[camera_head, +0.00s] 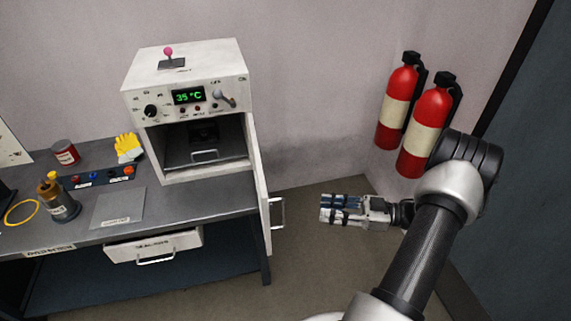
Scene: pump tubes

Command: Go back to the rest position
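My gripper (326,209) is in the air right of the oven's open door, with its fingers pointing left. The fingers look close together, but at this size I cannot tell whether they are open or shut. I see nothing clearly held. The white oven (186,85) stands on the workbench with its display reading 35 °C. Its door (263,190) hangs open toward the front, apart from my gripper. A dark tray with a handle (205,156) sits inside the oven.
Two red fire extinguishers (399,105) (427,128) hang on the wall close to my arm. The bench (215,202) holds a grey plate (118,207), a brown bottle (58,200), yellow gloves (128,147) and a red can (66,153). A drawer (153,246) is partly open. The floor (325,265) below my gripper is clear.

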